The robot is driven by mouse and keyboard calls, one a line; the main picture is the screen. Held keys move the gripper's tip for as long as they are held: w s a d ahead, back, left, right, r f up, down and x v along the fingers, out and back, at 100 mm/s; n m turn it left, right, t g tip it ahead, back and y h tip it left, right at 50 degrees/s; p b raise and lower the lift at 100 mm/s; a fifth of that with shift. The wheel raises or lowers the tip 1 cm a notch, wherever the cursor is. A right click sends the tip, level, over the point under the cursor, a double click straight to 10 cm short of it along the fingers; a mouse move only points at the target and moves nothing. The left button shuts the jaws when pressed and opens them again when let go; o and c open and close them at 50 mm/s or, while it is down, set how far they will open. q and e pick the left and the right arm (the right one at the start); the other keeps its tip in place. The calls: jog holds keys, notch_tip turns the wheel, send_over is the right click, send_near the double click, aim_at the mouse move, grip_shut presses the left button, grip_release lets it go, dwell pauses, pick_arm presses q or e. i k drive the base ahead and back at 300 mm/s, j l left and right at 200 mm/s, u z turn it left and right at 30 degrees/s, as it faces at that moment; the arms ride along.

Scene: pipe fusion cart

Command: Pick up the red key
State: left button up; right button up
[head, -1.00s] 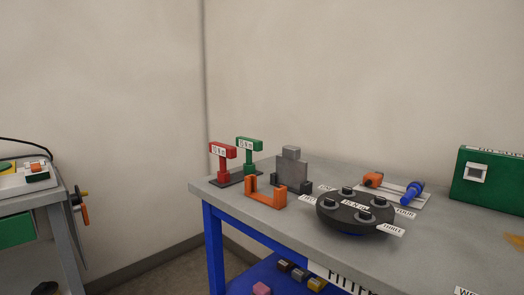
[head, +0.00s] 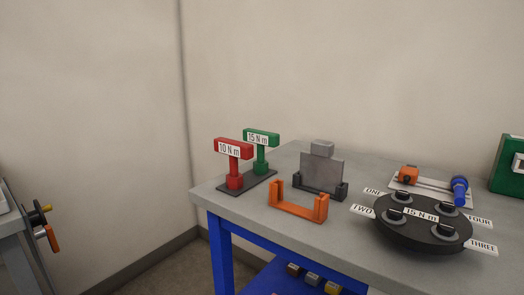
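The red key (head: 234,150) is a T-shaped tool with a white label reading 10 N m. It stands upright on a dark base plate (head: 262,182) at the left end of the grey table. A green key (head: 262,138) labelled 15 N m stands just behind it to the right on the same plate. Neither of my grippers is in the head view, and nothing touches the red key.
An orange U-shaped bracket (head: 298,206) and a grey block in a dark holder (head: 322,172) stand right of the keys. A round black flange (head: 420,232) with several bolts sits further right. The grey tabletop (head: 345,228) has free room in front. Another cart (head: 14,222) stands at the left.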

aim_at(236, 149)
jog(key=i+j+z, duration=0.15)
jog(key=j+z, duration=0.65)
jog(key=j, duration=0.2)
jog(key=i, duration=0.05)
